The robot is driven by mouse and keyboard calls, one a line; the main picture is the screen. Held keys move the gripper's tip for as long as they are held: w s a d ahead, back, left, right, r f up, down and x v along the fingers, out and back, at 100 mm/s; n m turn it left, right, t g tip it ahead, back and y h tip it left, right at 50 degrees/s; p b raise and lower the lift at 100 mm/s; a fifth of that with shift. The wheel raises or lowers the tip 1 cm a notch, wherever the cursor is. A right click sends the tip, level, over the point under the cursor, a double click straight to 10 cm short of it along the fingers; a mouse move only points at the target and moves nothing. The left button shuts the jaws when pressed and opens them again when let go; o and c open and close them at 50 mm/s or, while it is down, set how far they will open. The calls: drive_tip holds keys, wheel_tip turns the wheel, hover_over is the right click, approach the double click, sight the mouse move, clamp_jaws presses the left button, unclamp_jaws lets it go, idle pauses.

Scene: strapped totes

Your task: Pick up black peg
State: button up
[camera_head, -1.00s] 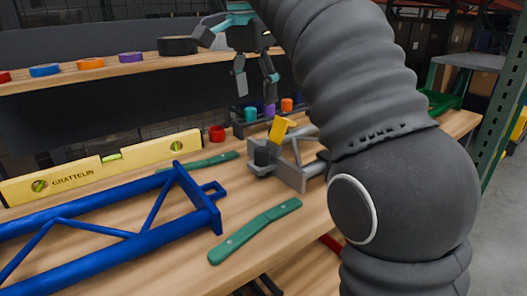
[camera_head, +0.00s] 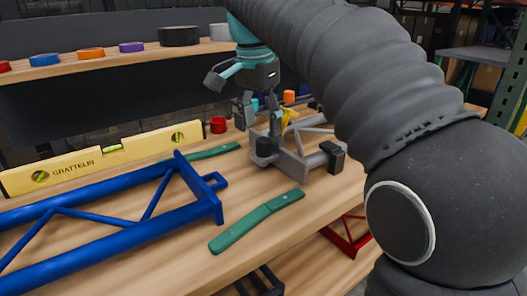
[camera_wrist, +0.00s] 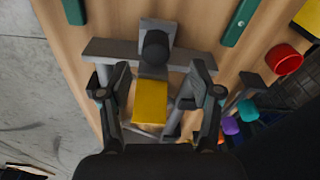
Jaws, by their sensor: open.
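A short black peg (camera_head: 264,147) stands upright at the near left end of a grey frame (camera_head: 299,163) on the wooden bench. In the wrist view the black peg (camera_wrist: 156,46) shows from above, on the frame's grey crossbar (camera_wrist: 106,50). My gripper (camera_head: 259,122) is open above the frame, apart from the peg. In the wrist view my gripper (camera_wrist: 153,76) has its two fingers either side of a yellow piece (camera_wrist: 150,103), with the peg beyond it. The yellow piece (camera_head: 287,117) is partly hidden by a finger in the head view.
A blue frame (camera_head: 120,215), a yellow level (camera_head: 105,160) and green handles (camera_head: 256,220) lie to the left. A black block (camera_head: 333,156) is at the frame's right end. A red cup (camera_head: 217,125) stands behind. A shelf (camera_head: 110,61) with tape rolls is at the back.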

sight(263, 140)
drive_tip(key=shift+s+d+f+b, duration=0.15)
drive_tip(key=shift+f+b, duration=0.25)
drive_tip(key=shift+f, duration=1.9)
clamp_jaws()
